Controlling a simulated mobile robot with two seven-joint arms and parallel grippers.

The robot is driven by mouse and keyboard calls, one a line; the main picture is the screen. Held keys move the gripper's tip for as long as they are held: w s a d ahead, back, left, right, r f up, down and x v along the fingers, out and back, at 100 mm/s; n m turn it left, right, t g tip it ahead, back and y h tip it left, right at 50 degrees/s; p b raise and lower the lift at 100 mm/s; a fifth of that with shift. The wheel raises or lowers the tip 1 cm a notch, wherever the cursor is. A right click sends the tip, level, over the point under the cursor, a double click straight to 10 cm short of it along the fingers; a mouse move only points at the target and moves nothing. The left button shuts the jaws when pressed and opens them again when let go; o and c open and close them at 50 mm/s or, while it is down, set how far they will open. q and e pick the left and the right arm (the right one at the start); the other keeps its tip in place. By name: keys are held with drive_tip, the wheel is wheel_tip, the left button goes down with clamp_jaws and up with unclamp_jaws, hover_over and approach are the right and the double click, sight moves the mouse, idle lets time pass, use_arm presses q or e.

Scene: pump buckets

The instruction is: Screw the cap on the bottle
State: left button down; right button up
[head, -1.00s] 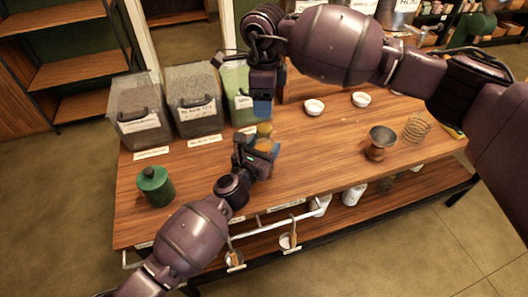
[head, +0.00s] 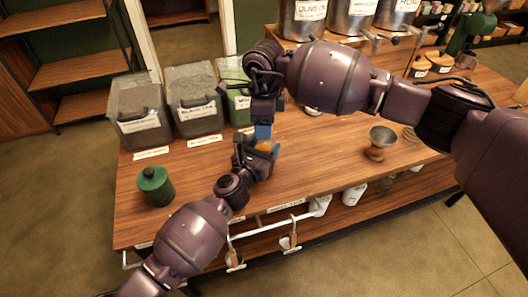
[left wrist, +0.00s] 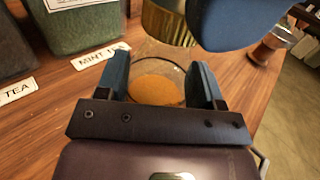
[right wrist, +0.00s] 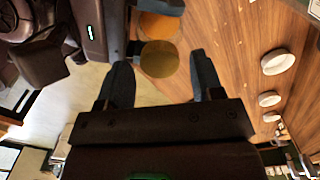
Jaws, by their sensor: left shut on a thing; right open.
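The bottle is a clear jar with orange contents (left wrist: 157,90); it also shows in the head view (head: 266,147). My left gripper (left wrist: 158,82) is shut around its sides and holds it upright near the table's front. The gold cap (left wrist: 167,22) is at the bottle's top; I cannot tell whether it is threaded. My right gripper (right wrist: 162,72) points down from above, open, with its blue fingertips spread on either side of the gold cap (right wrist: 160,60). In the head view the right fingers hide the cap.
A green canister (head: 156,186) stands at the table's left. Clear bins (head: 195,102) line the back left. White bowls (right wrist: 277,61) lie behind, partly covered by my right arm.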

drive_tip(key=shift+f, duration=0.55)
drive_tip(key=shift+c, duration=0.4)
drive_tip(key=c, duration=0.9)
drive_tip(key=o, duration=1.1)
drive_tip(key=shift+o, duration=0.2)
drive_tip(key=shift+r, duration=0.15)
wheel_tip(320, 180, up, 12)
use_arm(q)
drive_tip(key=shift+c, duration=0.8)
unclamp_jaws()
